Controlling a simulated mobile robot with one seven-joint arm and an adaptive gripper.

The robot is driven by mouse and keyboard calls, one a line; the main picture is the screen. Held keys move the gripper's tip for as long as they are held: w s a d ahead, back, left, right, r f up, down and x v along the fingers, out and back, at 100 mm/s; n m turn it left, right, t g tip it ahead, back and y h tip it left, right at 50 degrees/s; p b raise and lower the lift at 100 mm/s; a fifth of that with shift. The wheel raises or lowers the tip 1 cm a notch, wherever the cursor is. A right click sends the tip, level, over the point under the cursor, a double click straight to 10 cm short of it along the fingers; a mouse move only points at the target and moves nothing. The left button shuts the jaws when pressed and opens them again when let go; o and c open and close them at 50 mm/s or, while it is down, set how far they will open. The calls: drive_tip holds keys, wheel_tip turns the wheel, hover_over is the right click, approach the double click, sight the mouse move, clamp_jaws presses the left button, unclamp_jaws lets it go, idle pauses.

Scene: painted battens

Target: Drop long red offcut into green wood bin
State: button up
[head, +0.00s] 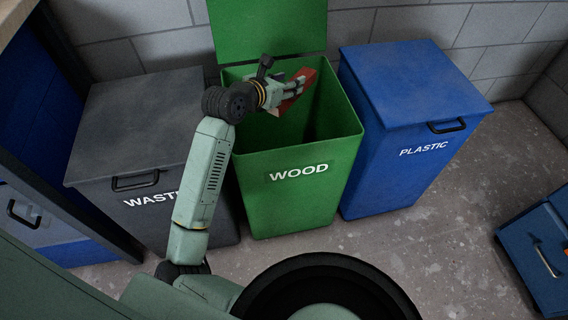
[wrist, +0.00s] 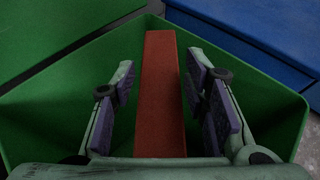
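The long red offcut (head: 301,92) is at my gripper, over the open mouth of the green wood bin (head: 300,190). In the wrist view the offcut (wrist: 160,95) lies lengthwise between the two fingers of my gripper (wrist: 157,80). A green gap shows between the left finger pads and the offcut, and the right pads also stand slightly off it, so the fingers look open around it. In the head view my gripper (head: 297,86) is inside the bin's outline near the rim. The palm hides the offcut's near end in the wrist view.
The wood bin's lid (head: 265,28) stands raised at the back. A closed grey waste bin (head: 135,120) is on the left and a closed blue plastic bin (head: 415,90) on the right. A blue drawer unit (head: 540,265) stands at the lower right; floor between is clear.

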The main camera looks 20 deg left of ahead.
drive_tip(key=o, duration=0.4)
drive_tip(key=shift+s, duration=0.1)
drive_tip(key=v, duration=1.1)
drive_tip(key=shift+s+r, duration=0.15)
drive_tip(key=shift+s, duration=0.25)
